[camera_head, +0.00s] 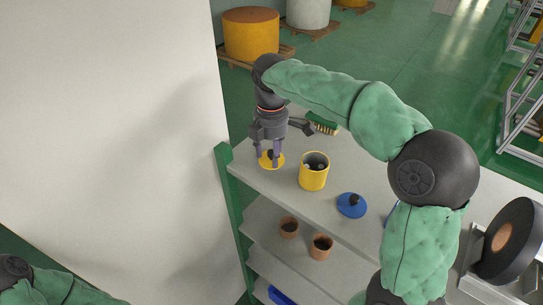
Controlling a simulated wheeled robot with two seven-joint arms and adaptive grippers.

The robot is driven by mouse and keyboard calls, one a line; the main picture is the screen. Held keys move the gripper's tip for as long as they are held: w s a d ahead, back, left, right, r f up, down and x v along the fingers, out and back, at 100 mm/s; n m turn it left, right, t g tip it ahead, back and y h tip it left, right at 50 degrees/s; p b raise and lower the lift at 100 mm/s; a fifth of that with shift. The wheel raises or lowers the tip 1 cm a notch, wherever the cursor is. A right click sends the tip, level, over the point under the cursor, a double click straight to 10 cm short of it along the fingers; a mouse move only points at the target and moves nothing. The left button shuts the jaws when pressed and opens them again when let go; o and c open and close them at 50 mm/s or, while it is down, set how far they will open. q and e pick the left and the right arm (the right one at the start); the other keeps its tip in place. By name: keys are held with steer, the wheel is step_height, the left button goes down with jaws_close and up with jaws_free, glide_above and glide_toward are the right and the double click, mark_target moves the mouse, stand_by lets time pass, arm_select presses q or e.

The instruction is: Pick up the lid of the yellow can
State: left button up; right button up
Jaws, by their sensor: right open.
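The yellow lid (266,161) with a dark knob lies flat on the grey top shelf, near its left end. My right gripper (268,158) points straight down over the lid, with its open fingers on either side of the knob. I cannot tell whether the fingers touch it. The yellow can (314,174) stands upright and open to the right of the lid, with dark contents inside. Of my left arm, only the green-sleeved part at the bottom left shows; its gripper is out of view.
A blue lid (351,205) with a dark knob lies right of the can. A green brush (323,123) lies behind the can. Small brown pots (321,246) stand on the lower shelf. A green shelf post (228,190) and white wall (120,130) bound the left side.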

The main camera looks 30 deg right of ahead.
jaws_close()
steer(key=shift+r, duration=0.1)
